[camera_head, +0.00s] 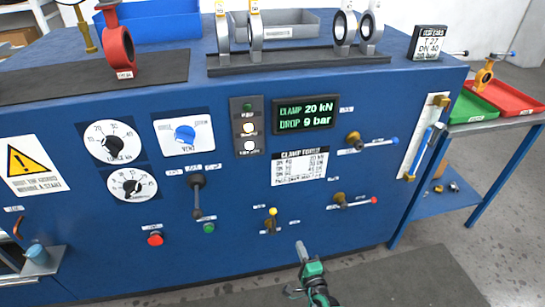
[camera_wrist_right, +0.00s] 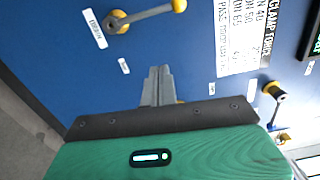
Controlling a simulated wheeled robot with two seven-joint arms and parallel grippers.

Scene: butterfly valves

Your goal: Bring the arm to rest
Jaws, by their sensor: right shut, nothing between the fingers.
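My right gripper (camera_head: 301,248) shows at the bottom middle of the head view, in front of the lower part of the blue test bench. Its grey fingers are shut together with nothing between them, and its green body is below them. In the right wrist view the shut fingers (camera_wrist_right: 158,84) point at the blue panel, and the green housing fills the bottom. The small yellow-tipped lever (camera_head: 271,221) on the panel is above and left of the fingers in the head view, apart from them. My left gripper is not in view.
A side table with a red tray (camera_head: 510,98) and green tray stands at the right. The floor in front is clear.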

